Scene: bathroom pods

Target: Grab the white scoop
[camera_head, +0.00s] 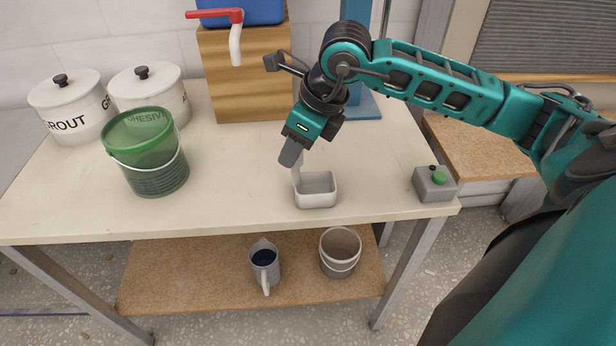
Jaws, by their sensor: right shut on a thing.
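The white scoop (316,190) is a small open box shape with a thin upright handle at its left back side. It rests on or just above the pale table top; I cannot tell which. My right gripper (292,155) reaches down over the scoop from behind and is shut on the handle. The fingers hide the upper part of the handle. The scoop looks empty and roughly level. My left gripper is not in view.
A green bucket (146,160) and two white lidded pots (70,108) stand at the left. A wooden block (245,80) with a red-lever tap is behind. A grey button box (434,184) sits at the right edge. A jug (264,262) and a pail (340,252) stand on the lower shelf.

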